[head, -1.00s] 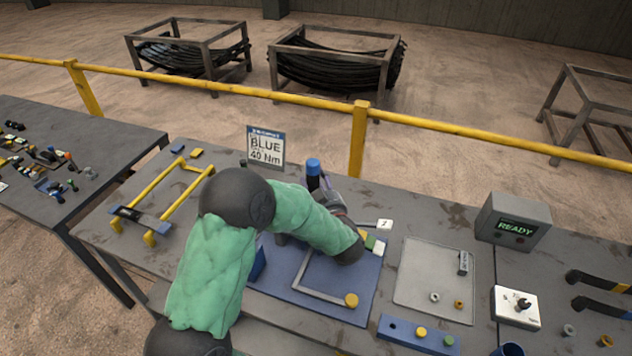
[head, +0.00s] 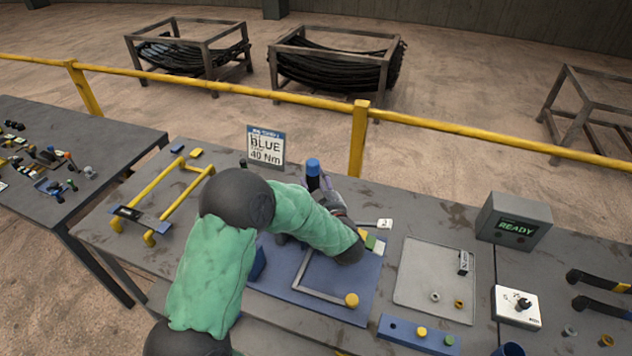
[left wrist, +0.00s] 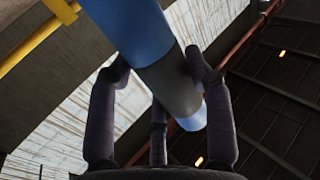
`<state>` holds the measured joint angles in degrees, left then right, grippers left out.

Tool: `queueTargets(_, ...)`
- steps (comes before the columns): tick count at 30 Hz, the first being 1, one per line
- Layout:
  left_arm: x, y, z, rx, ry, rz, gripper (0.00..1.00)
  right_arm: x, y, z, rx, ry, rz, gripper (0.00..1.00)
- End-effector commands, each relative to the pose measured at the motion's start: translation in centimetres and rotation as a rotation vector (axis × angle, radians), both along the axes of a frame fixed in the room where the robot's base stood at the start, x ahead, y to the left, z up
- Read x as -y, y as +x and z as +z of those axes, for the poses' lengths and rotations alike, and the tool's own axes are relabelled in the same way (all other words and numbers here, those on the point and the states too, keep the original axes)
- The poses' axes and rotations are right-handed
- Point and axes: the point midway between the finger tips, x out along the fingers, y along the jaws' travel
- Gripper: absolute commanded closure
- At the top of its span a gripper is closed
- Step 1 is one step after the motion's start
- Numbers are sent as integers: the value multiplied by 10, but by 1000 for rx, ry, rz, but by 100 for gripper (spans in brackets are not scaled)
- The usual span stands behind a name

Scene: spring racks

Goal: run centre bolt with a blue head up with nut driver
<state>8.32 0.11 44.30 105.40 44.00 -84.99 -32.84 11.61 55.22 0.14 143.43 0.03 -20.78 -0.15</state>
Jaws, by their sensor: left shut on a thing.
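My left gripper (head: 332,192) is shut on an upright cylindrical tool with a blue top and dark body, which looks like the nut driver (head: 313,168). In the left wrist view the fingers (left wrist: 160,105) close around the dark band of the nut driver (left wrist: 172,82), with blue parts on both sides of it. The tool stands over the back of a blue mat (head: 338,308). Its lower end and the blue-headed centre bolt are hidden behind my left forearm and wrist. My right gripper is not in view.
A sign reading BLUE 40 Nm (head: 265,147) stands at the back. A yellow-railed frame (head: 165,195) is on the left, a grey tray (head: 425,260) on the right. A box (head: 512,221) displays READY. A grey bracket (head: 318,294) lies on the mat.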

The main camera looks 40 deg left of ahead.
Motion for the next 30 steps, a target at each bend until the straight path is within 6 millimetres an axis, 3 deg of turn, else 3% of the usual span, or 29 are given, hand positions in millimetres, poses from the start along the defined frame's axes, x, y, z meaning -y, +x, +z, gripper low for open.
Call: queueTargets(30, -1, 1, -7, 5, 2, 1, 95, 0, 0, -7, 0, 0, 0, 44)
